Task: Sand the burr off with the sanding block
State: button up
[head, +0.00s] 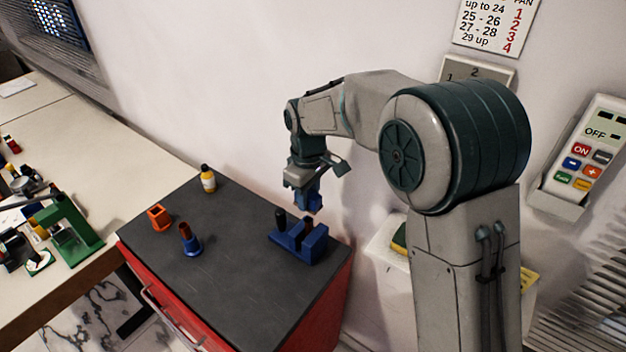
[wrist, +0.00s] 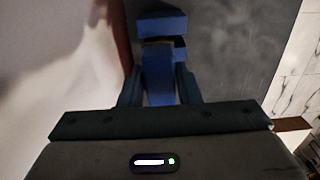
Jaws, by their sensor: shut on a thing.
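My gripper (head: 309,196) is above the right rear part of the dark cabinet top, pointing down. It is shut on a blue block (wrist: 158,88), which I take to be the sanding block; in the head view a reddish-brown lower edge shows under it. A blue slotted fixture (head: 299,242) stands on the cabinet top just below the gripper, with a dark upright cylinder at its left end. It also shows in the wrist view (wrist: 162,22), beyond the held block. The held block appears apart from the fixture. I cannot make out the burr.
The cabinet top (head: 225,285) also bears an orange open box (head: 158,217), a blue holder with a brownish piece (head: 189,241) and a yellow bottle (head: 208,178). Its front middle is clear. A wall (head: 230,90) is close behind. A bench with a green device (head: 70,225) is left.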

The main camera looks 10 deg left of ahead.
aim_at(309, 221)
jog(key=shift+s+a+f+b, duration=0.1)
jog(key=shift+s+f+b, duration=0.1)
jog(key=shift+f+b, duration=1.1)
jog(key=shift+f, duration=0.55)
jog(key=shift+f+b, duration=0.45)
jog(key=shift+f, duration=0.15)
jog(key=shift+d, duration=0.25)
jog(key=shift+s+d, duration=0.25)
jog(key=shift+d, duration=0.35)
jog(key=shift+a, duration=0.1)
jog(key=shift+w+a+p, duration=0.2)
jog(key=shift+w+a, duration=0.1)
jog(key=shift+a, duration=0.45)
jog(key=shift+w+a+p, duration=0.2)
jog(key=shift+w+a, duration=0.1)
jog(key=shift+a, duration=0.4)
jog(key=shift+d, duration=0.15)
